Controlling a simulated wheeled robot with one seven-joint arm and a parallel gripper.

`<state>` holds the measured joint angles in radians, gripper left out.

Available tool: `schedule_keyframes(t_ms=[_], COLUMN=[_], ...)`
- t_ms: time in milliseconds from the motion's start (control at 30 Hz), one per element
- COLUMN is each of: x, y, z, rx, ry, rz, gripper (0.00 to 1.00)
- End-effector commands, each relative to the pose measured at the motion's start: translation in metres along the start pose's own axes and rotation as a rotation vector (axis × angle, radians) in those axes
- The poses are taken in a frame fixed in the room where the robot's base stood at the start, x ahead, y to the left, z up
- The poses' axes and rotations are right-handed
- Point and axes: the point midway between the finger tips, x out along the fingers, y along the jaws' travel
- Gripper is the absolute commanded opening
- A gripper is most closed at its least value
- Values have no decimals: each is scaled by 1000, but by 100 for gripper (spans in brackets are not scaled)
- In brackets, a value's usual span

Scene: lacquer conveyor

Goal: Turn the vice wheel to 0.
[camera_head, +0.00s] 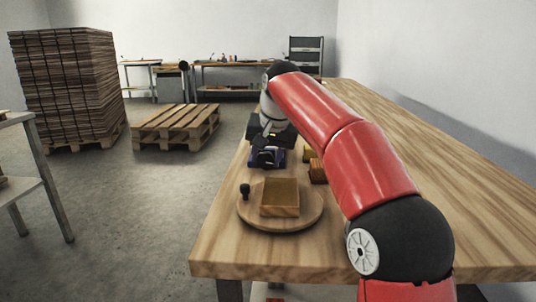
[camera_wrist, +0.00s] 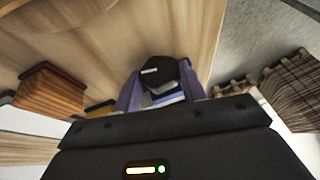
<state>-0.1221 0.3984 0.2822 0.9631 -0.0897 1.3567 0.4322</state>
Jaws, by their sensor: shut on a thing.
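My gripper (camera_head: 266,157) is over the left edge of the wooden bench, its purple fingers pointing down. In the wrist view my gripper (camera_wrist: 164,82) has a finger on each side of a dark, many-sided knob, taken to be the vice wheel (camera_wrist: 160,70), and is shut on it. The wheel has a small white mark on its face. Blue and pale parts show just below it between the fingers. In the head view the wheel is mostly hidden by my gripper, and no number can be read on it.
A round wooden board (camera_head: 247,215) with a black knob (camera_head: 245,190) and a square wooden block (camera_head: 281,197) stands nearer on the bench (camera_head: 480,190). Small orange-brown blocks (camera_head: 318,170) lie right of my gripper. The bench's right side is clear.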

Motion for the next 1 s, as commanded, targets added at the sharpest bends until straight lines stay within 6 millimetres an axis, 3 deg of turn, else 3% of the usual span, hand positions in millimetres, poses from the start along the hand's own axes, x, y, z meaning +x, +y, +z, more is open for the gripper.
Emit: schedule_keyframes(t_ms=[400, 900, 933, 1000], x=[0, 0, 0, 0], y=[-4, -4, -4, -4], z=[0, 0, 0, 0], rx=[-73, -81, -81, -81], ry=[2, 1, 1, 1], rz=[175, 197, 197, 197], gripper=[18, 18, 42, 50])
